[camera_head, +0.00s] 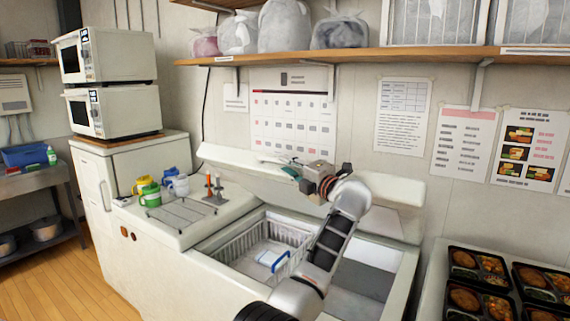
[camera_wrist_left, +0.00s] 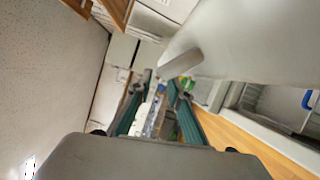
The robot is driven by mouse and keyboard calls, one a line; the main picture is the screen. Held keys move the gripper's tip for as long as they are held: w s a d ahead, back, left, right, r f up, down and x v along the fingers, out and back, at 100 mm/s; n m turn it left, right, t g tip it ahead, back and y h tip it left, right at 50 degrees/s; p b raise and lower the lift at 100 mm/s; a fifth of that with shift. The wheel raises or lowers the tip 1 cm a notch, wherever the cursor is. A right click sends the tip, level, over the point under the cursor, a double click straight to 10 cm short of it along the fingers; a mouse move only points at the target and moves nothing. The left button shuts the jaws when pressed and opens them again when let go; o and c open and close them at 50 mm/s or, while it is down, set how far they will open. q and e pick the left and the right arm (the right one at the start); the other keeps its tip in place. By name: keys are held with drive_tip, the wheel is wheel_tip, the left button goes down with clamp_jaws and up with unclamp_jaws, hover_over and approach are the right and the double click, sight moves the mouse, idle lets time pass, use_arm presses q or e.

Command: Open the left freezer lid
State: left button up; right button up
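The white freezer lid (camera_head: 240,161) stands raised at the back of the chest freezer (camera_head: 165,255), close to the wall. The freezer is uncovered below it, and a wire basket (camera_head: 240,253) with a blue and white pack (camera_head: 272,259) shows inside. My left gripper (camera_head: 291,168) is up at the lid's upper edge, partly covering it. In the left wrist view its two teal fingers (camera_wrist_left: 160,90) are apart with nothing held between them. The lid (camera_wrist_left: 235,40) shows there beside the fingers; I cannot tell whether they touch it. My right gripper is in neither view.
A shelf (camera_head: 400,54) with bags hangs above the lid. Colored jars (camera_head: 149,194) and bottles stand on the freezer's left top. Two stacked microwaves (camera_head: 115,110) are at the left. Bento trays (camera_head: 478,270) lie at the right. Wooden floor (camera_head: 80,285) is clear at left.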

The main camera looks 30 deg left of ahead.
use_arm(q)
drive_tip(key=shift+r+v, duration=0.2)
drive_tip(key=shift+v, duration=1.7)
